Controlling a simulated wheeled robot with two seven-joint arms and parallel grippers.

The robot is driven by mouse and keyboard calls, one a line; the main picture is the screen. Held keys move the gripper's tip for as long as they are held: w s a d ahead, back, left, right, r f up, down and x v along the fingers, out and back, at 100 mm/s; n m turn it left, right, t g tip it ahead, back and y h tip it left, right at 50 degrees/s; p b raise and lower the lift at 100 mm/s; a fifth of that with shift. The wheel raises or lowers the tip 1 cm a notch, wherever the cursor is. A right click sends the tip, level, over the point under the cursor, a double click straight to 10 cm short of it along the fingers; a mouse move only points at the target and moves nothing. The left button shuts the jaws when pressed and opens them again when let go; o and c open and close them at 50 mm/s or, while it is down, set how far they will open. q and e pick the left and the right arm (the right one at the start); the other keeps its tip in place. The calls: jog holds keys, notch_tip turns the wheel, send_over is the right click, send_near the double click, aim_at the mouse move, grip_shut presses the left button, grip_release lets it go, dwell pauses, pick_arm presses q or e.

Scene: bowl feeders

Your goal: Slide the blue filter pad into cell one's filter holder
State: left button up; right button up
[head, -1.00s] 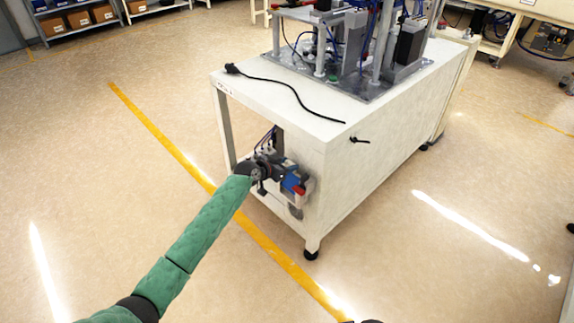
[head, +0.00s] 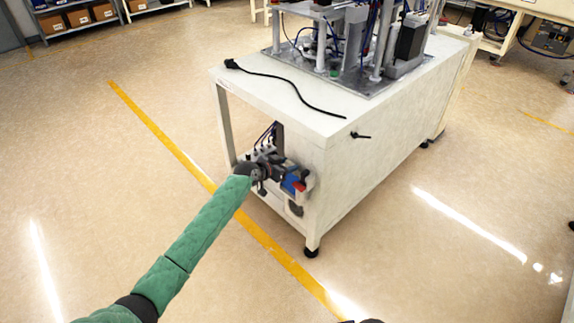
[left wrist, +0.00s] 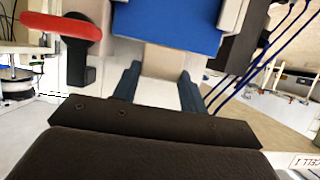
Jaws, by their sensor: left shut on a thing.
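The blue filter pad (left wrist: 168,22) shows at the top of the left wrist view, blue face towards the camera, between pale walls of the filter holder (left wrist: 232,16). My left gripper (left wrist: 160,80) is shut on a pale tab below the blue face, which looks like part of the pad. How deep the pad sits in the holder is cut off by the frame. In the head view my left gripper (head: 280,174) reaches the end of the white cabinet, against the small unit with the blue patch (head: 291,183).
A red lever (left wrist: 58,25) on a black mount is left of the pad. Blue tubes (left wrist: 265,60) run on the right, above a "CELL 1" label (left wrist: 305,162). The white cabinet (head: 360,170) carries a black cable (head: 290,84) and a machine. Floor in front is clear.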

pick_arm(q)
jog(key=shift+f, duration=0.3)
jog(key=o, duration=1.3)
jog(key=v, duration=0.7)
jog(key=shift+s+a+b, duration=0.25)
jog(key=shift+s+b, duration=0.05)
jog(key=shift+b, duration=0.05)
jog(key=shift+r, duration=0.1)
